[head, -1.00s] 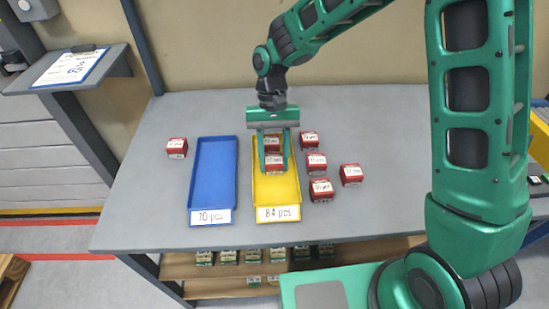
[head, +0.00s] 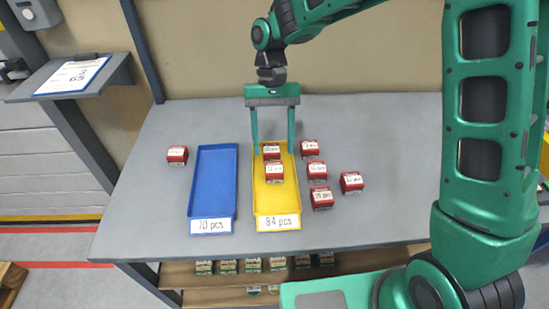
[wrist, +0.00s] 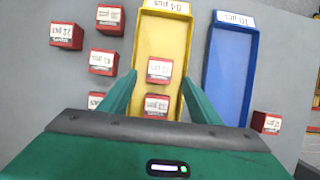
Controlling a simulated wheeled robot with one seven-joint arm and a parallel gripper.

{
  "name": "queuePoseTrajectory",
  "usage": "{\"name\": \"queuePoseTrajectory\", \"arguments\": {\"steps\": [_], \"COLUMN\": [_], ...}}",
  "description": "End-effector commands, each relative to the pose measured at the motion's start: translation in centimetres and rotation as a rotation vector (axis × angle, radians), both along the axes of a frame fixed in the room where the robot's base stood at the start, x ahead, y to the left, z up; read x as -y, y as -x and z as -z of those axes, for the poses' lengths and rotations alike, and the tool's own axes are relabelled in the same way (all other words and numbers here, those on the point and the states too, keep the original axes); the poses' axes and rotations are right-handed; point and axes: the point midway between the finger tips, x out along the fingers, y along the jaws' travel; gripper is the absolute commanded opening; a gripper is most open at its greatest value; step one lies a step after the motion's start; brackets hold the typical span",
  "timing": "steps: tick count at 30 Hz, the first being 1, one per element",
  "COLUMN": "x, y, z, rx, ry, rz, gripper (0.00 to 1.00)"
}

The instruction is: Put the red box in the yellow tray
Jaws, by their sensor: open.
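The yellow tray (head: 277,208) lies on the grey table, labelled 84 pcs at its near end. Two red boxes sit inside it: one nearer the middle (head: 274,173) and one farther back (head: 271,151). My gripper (head: 273,150) is open above the tray's back part, its fingers apart and holding nothing. In the wrist view the yellow tray (wrist: 163,40) runs between my fingers, with the middle red box (wrist: 159,71) and the back red box (wrist: 155,104) in it. Several more red boxes stand right of the tray, such as one close by (head: 321,198) and another (head: 351,183).
A blue tray (head: 212,180) labelled 70 pcs lies left of the yellow one and looks empty. A lone red box (head: 177,155) sits left of it. The table (head: 400,165) is clear on the right. A shelf below holds several small boxes.

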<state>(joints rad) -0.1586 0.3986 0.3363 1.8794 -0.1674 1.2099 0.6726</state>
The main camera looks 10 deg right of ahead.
Motion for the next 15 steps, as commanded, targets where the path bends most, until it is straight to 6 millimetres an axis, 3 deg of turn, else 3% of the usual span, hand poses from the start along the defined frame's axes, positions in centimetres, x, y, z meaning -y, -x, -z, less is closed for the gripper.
{"name": "queuePoseTrajectory", "arguments": {"steps": [6, 15], "x": [0.1, 0.1], "y": [-1.3, -1.7], "z": [-3.1, -4.2], "rx": [0.002, 0.000], "ry": [-0.001, 0.000], "rz": [0.002, 0.000], "gripper": [0.57, 0.57]}}
